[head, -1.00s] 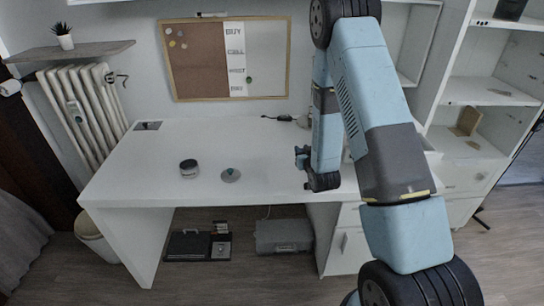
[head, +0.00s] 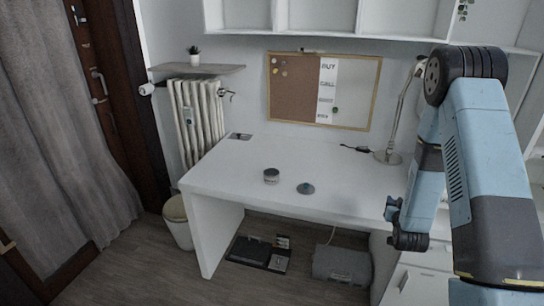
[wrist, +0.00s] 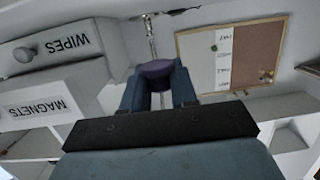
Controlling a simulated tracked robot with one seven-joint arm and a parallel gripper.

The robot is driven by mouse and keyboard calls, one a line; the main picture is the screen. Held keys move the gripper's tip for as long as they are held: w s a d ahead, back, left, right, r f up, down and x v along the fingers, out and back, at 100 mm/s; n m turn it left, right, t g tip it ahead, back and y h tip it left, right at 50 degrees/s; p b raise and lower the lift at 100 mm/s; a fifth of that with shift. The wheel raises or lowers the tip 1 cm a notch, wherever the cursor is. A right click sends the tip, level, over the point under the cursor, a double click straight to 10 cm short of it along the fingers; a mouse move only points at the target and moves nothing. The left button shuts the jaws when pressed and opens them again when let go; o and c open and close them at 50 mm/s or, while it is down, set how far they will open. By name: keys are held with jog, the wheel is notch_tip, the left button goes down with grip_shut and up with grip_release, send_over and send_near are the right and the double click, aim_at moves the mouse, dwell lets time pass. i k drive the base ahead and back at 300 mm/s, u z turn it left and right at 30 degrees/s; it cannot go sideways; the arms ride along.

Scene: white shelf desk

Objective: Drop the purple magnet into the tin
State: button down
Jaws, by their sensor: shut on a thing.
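My gripper (wrist: 157,95) is shut on the purple magnet (wrist: 156,68), a round purple piece between the fingertips in the wrist view. In the head view my gripper (head: 391,209) is at the right front part of the white desk (head: 225,172); the magnet cannot be made out there. A small round tin (head: 271,176) stands on the middle of the desk, left of my gripper and well apart from it. A flat blue-grey disc with a small raised middle, perhaps its lid (head: 305,188), lies just right of it. The tin's inside is too small to tell.
A desk lamp (head: 390,155) stands at the back right, near a dark cable. A cork and white board (head: 318,92) hangs behind. Boxes marked WIPES (wrist: 45,50) and MAGNETS (wrist: 45,105) show in the wrist view.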

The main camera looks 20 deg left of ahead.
aim_at(269, 180)
jog(key=u, duration=0.35)
jog(key=i, duration=1)
jog(key=z, duration=0.25)
